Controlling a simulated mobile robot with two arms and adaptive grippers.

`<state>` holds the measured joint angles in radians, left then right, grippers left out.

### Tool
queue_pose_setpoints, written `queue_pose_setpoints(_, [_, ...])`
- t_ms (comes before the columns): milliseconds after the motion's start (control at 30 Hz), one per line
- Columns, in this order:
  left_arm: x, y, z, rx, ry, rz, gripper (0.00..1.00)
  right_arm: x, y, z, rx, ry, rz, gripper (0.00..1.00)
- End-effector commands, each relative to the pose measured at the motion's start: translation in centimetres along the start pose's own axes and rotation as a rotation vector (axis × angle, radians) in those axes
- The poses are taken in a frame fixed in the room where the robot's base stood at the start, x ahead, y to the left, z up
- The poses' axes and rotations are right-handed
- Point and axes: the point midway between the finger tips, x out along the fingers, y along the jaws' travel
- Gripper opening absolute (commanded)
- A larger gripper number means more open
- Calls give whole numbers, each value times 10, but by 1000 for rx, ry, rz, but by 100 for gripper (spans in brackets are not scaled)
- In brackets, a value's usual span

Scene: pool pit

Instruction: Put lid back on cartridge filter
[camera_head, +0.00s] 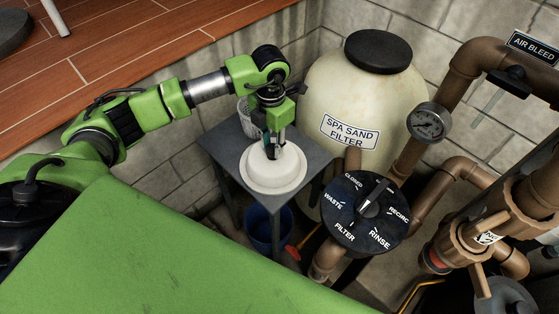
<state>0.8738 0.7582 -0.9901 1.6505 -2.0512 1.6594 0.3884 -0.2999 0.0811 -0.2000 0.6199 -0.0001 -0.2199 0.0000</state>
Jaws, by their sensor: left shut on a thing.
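A round white lid (274,177) with a wide rim is over the front of a small grey table (318,157). My left gripper (272,151) points down at the middle of the lid and is shut on its top part; the grasp itself is small and partly hidden by the fingers. I cannot tell whether the lid touches the tabletop or hangs just above it. A white ribbed container (245,117), perhaps the cartridge filter, stands at the table's back left, partly hidden behind my left arm. My right gripper is not in view.
A cream sand filter tank (345,95) with a black cap stands right behind the table. A black valve dial (364,211), a pressure gauge (428,122) and brown pipes (470,62) crowd the right. A blue bucket (264,229) sits under the table.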

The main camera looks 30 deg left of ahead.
Motion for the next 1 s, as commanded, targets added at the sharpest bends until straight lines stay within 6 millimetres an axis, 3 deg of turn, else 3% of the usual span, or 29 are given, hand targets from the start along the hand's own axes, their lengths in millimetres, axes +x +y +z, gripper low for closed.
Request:
queue_pose_setpoints(333, [-5, 0, 1, -1, -2, 1, 5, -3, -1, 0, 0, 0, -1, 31])
queue_pose_setpoints(1000, [-45, 0, 1, 0, -2, 0, 5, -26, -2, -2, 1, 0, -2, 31])
